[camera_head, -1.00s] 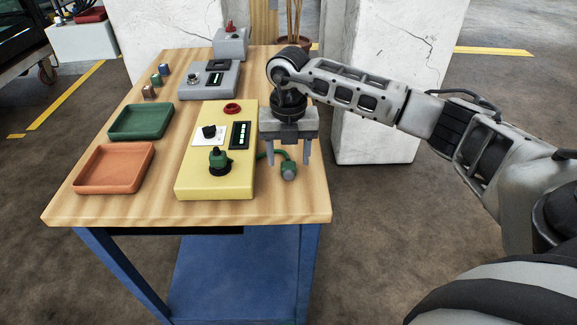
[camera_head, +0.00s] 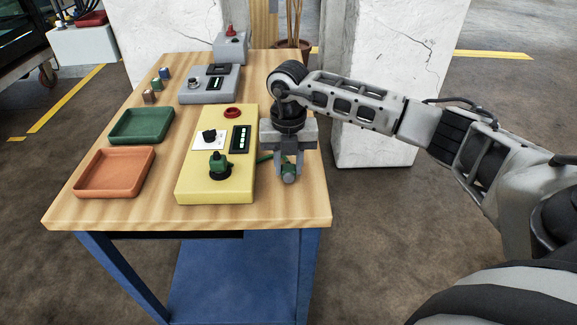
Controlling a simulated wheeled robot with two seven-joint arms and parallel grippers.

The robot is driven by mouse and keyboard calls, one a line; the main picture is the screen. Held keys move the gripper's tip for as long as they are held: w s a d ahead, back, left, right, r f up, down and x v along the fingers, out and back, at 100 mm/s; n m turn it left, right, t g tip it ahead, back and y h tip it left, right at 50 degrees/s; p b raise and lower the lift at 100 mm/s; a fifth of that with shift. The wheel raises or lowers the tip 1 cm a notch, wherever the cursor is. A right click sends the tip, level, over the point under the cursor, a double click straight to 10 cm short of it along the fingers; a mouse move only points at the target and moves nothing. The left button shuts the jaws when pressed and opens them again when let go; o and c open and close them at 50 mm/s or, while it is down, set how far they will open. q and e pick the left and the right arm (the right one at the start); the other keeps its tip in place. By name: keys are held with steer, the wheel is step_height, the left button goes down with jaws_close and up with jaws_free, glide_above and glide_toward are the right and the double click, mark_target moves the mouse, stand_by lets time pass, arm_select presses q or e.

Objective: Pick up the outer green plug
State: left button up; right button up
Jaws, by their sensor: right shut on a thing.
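A green plug with a grey end (camera_head: 290,175) is at the right side of the yellow box (camera_head: 188,180), near the table's right edge. A short green cable (camera_head: 264,158) runs from it toward the box. My right gripper (camera_head: 289,179) points down and is shut on the plug; its fingers hide part of it. Another green plug (camera_head: 216,163) sits upright on top of the yellow box, in a black round base. I cannot tell whether the held plug touches the table. My left gripper is not in view.
The wooden table (camera_head: 120,212) carries an orange tray (camera_head: 80,190), a green tray (camera_head: 113,138), and a grey control box (camera_head: 192,98) farther back. Several small blocks stand at the back left. A white pillar (camera_head: 375,140) stands right behind my right arm.

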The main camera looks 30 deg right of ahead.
mark_target(291, 169)
steer(key=shift+r, duration=0.45)
steer(key=r, duration=0.2)
steer(key=shift+s+d+r, duration=0.15)
steer(key=shift+s+r, duration=0.15)
arm_select(q)
steer(key=b, duration=0.1)
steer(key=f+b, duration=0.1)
steer(key=b, duration=0.1)
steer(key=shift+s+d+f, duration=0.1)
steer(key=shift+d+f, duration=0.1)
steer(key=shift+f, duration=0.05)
arm_select(e)
steer(key=s+d+r, duration=0.2)
steer(key=s+r, duration=0.7)
steer(key=s, duration=0.4)
steer(key=shift+d, duration=0.25)
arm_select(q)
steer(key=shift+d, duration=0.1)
